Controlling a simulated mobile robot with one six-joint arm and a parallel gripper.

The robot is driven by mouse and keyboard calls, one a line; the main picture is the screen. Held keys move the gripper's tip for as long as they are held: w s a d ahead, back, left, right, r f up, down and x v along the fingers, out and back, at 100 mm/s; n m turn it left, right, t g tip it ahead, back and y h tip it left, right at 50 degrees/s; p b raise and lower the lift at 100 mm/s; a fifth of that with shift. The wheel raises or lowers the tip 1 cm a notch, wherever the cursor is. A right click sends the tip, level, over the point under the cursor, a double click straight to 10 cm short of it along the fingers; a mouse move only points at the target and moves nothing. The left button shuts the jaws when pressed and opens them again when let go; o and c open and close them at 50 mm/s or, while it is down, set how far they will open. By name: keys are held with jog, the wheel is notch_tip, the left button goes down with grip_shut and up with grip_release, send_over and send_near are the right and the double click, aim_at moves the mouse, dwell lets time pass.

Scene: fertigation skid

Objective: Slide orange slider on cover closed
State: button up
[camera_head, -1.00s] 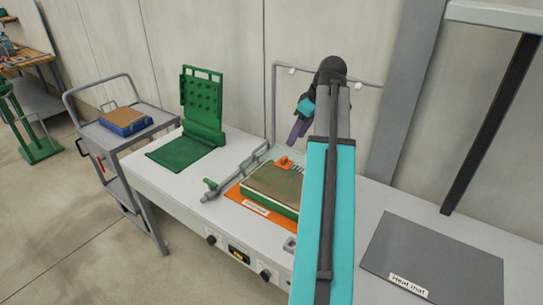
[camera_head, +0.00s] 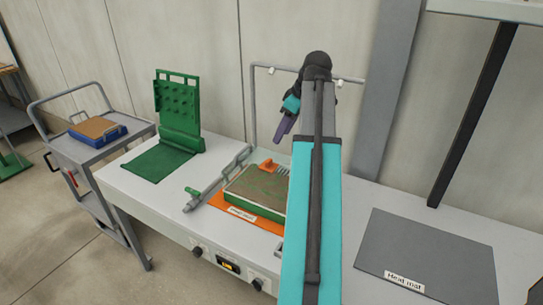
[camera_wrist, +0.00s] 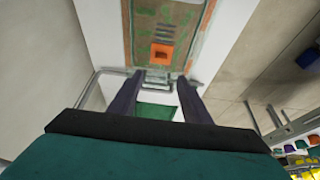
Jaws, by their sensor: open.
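The orange slider (camera_head: 269,166) sits on the brown-topped cover (camera_head: 258,186) of a green-sided tray, at the cover's far edge in the head view. In the wrist view the slider (camera_wrist: 161,52) is an orange square with a dark centre, next to a row of slots (camera_wrist: 164,33) in the cover. My gripper (camera_head: 285,127) is above and behind the tray in the head view. In the wrist view its two fingers (camera_wrist: 162,82) are apart with nothing between them, short of the slider. My arm hides the tray's right side.
The tray is on an orange mat (camera_head: 238,211) on a white bench. A grey pipe with a green handle (camera_head: 193,192) runs along its left. A green hinged plate (camera_head: 178,105) stands further left. A grey heat mat (camera_head: 425,255) lies to the right. A pipe frame (camera_head: 251,100) rises behind.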

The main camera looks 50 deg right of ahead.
aim_at(269, 160)
jog(key=shift+p+x, duration=1.3)
jog(key=shift+x, duration=5.25)
grip_shut()
